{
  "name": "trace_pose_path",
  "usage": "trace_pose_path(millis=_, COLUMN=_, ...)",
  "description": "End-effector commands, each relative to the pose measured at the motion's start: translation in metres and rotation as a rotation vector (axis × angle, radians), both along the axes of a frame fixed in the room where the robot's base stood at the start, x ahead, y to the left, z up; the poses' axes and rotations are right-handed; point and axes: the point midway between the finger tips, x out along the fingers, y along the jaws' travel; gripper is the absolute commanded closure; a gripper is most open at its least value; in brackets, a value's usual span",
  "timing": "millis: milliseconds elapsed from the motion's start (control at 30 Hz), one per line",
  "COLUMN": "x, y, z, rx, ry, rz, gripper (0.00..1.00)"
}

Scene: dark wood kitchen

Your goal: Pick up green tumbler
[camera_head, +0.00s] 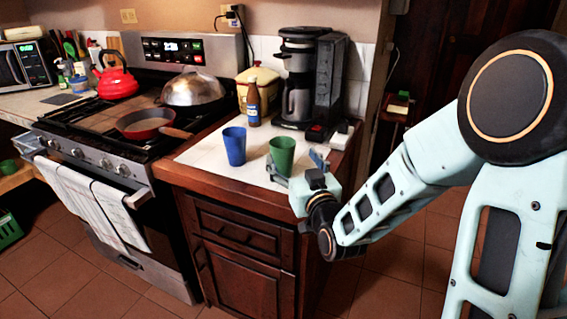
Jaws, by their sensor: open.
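The green tumbler (282,155) stands upright on the white top of the small counter, near its front right. A blue tumbler (234,146) stands to its left, apart from it. My gripper (293,172) is at the counter's right front, low beside the green tumbler. It is open, with one finger in front of the tumbler's lower part and the other to its right. Whether a finger touches the tumbler cannot be told from this view.
A coffee maker (312,85) and a brown bottle (253,103) stand behind the tumblers. The stove (95,120) to the left carries a red kettle (116,80), a red pan (146,123) and a domed pan (193,90). The counter's front left (203,158) is clear.

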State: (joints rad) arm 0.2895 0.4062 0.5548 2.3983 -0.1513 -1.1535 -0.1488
Motion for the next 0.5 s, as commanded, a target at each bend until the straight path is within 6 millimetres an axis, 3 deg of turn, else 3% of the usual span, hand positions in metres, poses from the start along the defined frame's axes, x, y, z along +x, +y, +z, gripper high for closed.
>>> trace_pose_path(millis=200, x=0.032, y=0.012, z=0.0, rx=0.002, ry=0.0, rz=-0.001, gripper=0.27)
trace_pose_path(millis=500, x=0.051, y=0.018, z=-0.003, rx=0.0, ry=0.0, rz=-0.003, gripper=0.27)
